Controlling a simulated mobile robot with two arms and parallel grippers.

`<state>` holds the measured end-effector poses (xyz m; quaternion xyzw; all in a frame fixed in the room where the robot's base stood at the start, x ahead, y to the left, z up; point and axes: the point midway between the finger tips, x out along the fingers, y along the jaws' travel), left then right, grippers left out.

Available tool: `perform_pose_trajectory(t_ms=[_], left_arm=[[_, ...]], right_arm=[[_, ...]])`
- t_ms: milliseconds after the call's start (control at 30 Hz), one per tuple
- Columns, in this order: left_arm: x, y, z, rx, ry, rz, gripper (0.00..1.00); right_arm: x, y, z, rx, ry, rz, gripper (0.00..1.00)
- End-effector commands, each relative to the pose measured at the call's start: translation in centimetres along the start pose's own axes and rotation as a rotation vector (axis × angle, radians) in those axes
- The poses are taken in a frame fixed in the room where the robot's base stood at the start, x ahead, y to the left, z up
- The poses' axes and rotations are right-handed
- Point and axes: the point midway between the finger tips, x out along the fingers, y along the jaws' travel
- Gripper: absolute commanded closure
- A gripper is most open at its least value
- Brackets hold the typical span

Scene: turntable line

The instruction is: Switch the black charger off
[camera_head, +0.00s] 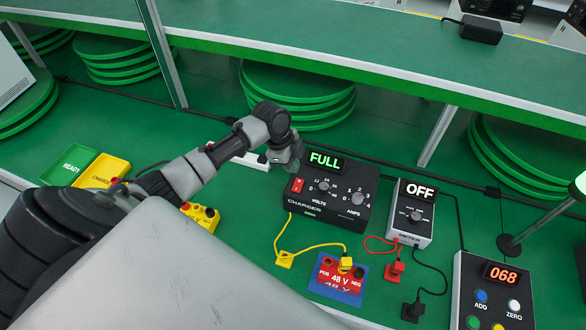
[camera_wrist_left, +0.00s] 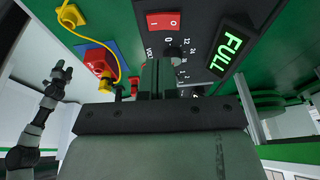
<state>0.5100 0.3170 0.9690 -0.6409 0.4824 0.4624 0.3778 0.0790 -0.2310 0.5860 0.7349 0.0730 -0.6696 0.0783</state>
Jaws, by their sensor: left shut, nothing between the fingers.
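The black charger (camera_head: 325,204) stands on the green bench, its lit green display (camera_head: 324,161) reading FULL. Its red rocker switch (camera_head: 298,185) is on the left of its front panel; it also shows in the left wrist view (camera_wrist_left: 164,22), marked I and O. The volts knob (camera_head: 323,185) and amps knob (camera_head: 357,198) sit to its right. My left gripper (camera_head: 294,163) is shut and empty, above the charger's back left corner near the display. In the left wrist view its fingers (camera_wrist_left: 158,80) point at the panel, apart from the switch.
A meter (camera_head: 409,222) reading OFF stands right of the charger. A red 48 V battery (camera_head: 341,280) lies in front, with a yellow plug and cable. A control box (camera_head: 480,290) reads 068. Green and yellow trays (camera_head: 105,171) lie left. A shelf (camera_head: 330,62) runs above.

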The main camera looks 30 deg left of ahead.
Motion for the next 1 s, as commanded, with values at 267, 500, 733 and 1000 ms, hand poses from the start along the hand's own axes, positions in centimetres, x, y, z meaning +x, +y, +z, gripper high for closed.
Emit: perform_pose_trajectory(t_ms=[267,500,733,1000], left_arm=[[-5.0,-0.1,0.1,0.001,0.001,-0.003,1.0],[-6.5,0.0,0.0,0.0,0.001,0.001,1.0],[-6.6,0.0,0.0,0.0,0.002,0.0,1.0],[-6.0,-0.7,0.0,0.011,0.002,-0.011,1.0]], right_arm=[[1.6,0.2,0.0,-0.001,0.001,0.002,0.38],[1.8,0.5,0.1,-0.003,0.001,0.006,0.38],[1.7,0.5,0.1,-0.002,0.0,0.006,0.38],[4.6,0.4,0.4,-0.002,0.0,0.006,0.38]])
